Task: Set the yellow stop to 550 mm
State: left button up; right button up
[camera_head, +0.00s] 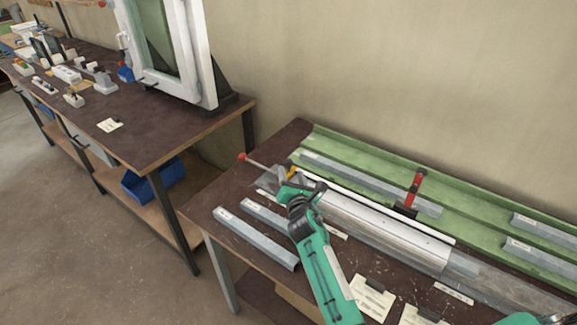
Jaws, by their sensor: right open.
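The yellow stop (292,173) is a small yellow piece near the far left end of the clamp bench, by the end of the long white strip (385,213). My right gripper (284,186) is open, right beside the stop on its near side. I cannot tell whether a finger touches the stop. The gripper partly covers the end of the bench there. Marks on the strip are too small to read. My left gripper is not in view.
A red-handled clamp (416,187) stands behind the strip. A rod with a red knob (243,157) sticks out at the left end. Grey profiles (255,238) lie in front, left of my arm. Paper notes (371,299) lie at the near edge. Another table (150,140) stands left.

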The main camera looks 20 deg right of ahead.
aim_at(290, 166)
jog(key=shift+w+d+b, duration=0.2)
jog(key=shift+w+b, duration=0.35)
jog(key=shift+w, duration=1.05)
jog(key=shift+w+d+b, duration=0.2)
jog(key=shift+w+b, duration=0.3)
jog(key=shift+w, duration=1.05)
grip_shut()
jog(key=shift+w, duration=0.1)
